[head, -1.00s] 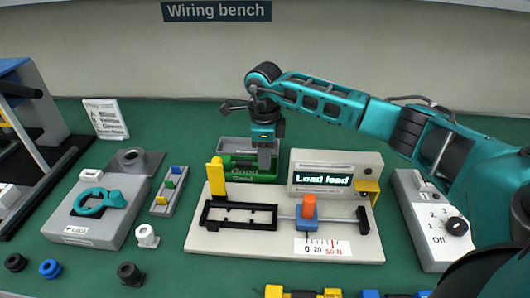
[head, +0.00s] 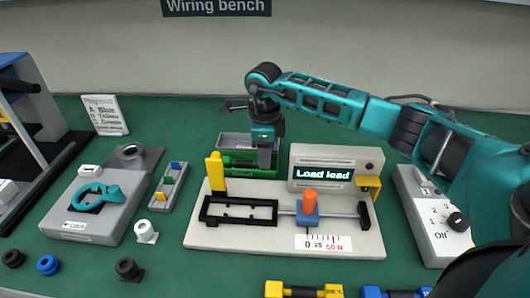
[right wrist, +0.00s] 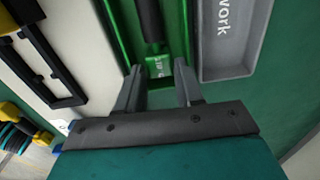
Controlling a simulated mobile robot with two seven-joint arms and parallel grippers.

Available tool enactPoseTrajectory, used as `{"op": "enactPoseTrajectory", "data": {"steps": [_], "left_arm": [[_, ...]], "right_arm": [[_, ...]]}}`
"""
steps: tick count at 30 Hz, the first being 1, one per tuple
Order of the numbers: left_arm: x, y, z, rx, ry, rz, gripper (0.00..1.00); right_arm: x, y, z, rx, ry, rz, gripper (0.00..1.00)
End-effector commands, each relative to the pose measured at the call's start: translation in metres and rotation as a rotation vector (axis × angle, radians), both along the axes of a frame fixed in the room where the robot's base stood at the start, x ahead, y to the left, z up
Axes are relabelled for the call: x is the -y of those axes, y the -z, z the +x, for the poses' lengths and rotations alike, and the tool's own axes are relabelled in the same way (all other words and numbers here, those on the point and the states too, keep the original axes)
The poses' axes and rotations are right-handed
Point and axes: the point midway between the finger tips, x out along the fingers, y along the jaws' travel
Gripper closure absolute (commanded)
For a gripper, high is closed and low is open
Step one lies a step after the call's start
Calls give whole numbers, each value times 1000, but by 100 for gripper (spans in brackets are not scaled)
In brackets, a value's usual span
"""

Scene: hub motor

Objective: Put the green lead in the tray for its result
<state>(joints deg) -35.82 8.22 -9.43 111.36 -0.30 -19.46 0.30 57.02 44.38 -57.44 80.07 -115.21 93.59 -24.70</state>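The green lead (right wrist: 158,64), a dark bar with a green end, lies in the green tray (right wrist: 182,25) in the right wrist view. The tray's front wall, marked "Good", also shows in the head view (head: 236,170). My right gripper (right wrist: 158,88) is open, its two fingers apart on either side of the lead's green end, with nothing clamped between them. In the head view my right gripper (head: 265,165) points down at the tray and hides part of it. The tester display (head: 323,174) reads "Load lead". My left gripper is not in view.
A grey rework tray (right wrist: 232,45) adjoins the green tray. The tester (head: 225,240) stands in front, with a yellow upright (head: 216,172) close to the trays. A yellow lead (head: 303,291) and a blue lead (head: 395,293) lie at the front edge. A switch box (head: 437,215) stands right.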

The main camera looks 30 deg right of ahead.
Motion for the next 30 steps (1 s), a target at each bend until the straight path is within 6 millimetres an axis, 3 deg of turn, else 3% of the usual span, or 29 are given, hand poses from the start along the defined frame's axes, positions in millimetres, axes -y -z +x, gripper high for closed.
{"op": "enactPoseTrajectory", "data": {"steps": [7, 13, 15, 24, 30], "left_arm": [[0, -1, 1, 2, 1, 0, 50], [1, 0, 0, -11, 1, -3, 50], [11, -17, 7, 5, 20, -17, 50], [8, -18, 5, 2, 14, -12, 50], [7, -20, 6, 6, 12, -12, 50]], "right_arm": [[0, 0, 0, -1, 0, 1, 40], [0, 0, 0, -1, 0, 0, 39], [0, -3, 0, 1, 0, 0, 39], [-1, -77, 0, 6, -1, 1, 39], [-2, -113, -1, 3, -1, 0, 39]]}}
